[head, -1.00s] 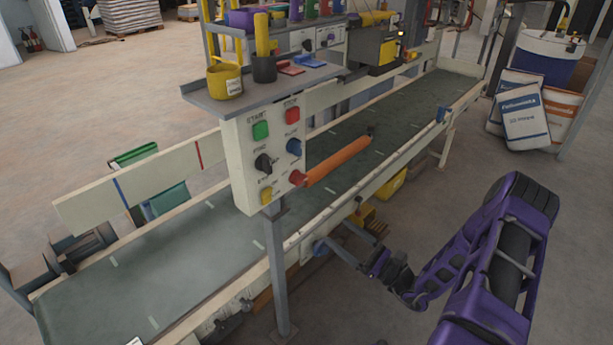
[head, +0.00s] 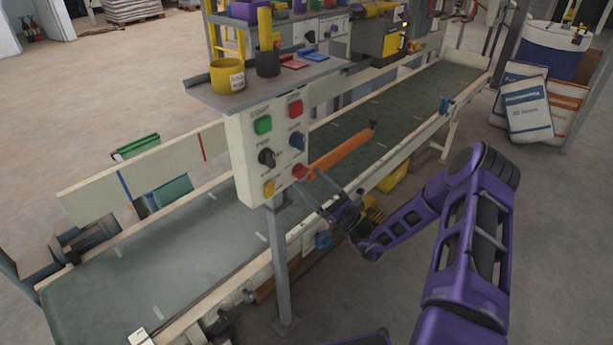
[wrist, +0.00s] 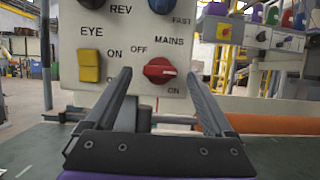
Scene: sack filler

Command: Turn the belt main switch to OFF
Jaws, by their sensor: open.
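The belt main switch is a red rotary knob (wrist: 159,71) on the lower right of the pale control panel (wrist: 122,88), by the word MAINS. OFF is printed to its upper left and ON to its lower right. Its grip bar looks roughly level; I cannot tell which end is the pointer. The red knob (head: 300,171) also shows at the panel's lower right corner in the head view. My gripper (wrist: 160,76) is open and empty, facing the panel, with the knob framed between its fingers. In the head view my gripper (head: 310,183) is close to the knob; contact is not visible.
Beside the knob are a yellow EYE switch (wrist: 89,66), a black REV knob (wrist: 92,2) and a blue knob (wrist: 162,4). A shelf (head: 265,88) with cups overhangs the panel; a grey post (head: 281,265) stands below.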

